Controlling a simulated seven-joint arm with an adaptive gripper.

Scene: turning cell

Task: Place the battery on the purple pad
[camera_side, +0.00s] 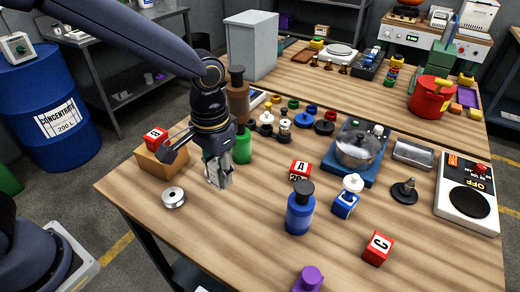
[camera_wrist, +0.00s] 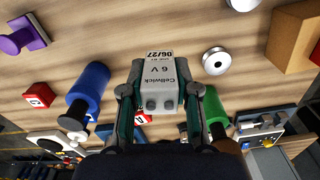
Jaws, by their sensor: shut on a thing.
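My gripper (camera_side: 219,182) is shut on the battery, a pale grey block marked "Cellwick 6 V" (camera_wrist: 160,75). In the wrist view the battery lies between the two fingers (camera_wrist: 159,92), with two terminals facing the camera. In the side view it is small and partly hidden by the fingers, low over the near table; I cannot tell whether it touches the wood. A purple flat item (camera_side: 467,97) lies on the far table at the right; I cannot tell if it is the pad. A purple knobbed piece (camera_side: 308,279) stands at the near table's front edge, also in the wrist view (camera_wrist: 22,38).
A metal spool (camera_side: 174,197) and a wooden block (camera_side: 160,160) with a red cube are left of my gripper. A green cylinder (camera_side: 242,147) stands close behind it. A blue bottle (camera_side: 299,212) and lettered cubes are to the right. Bare wood lies in front.

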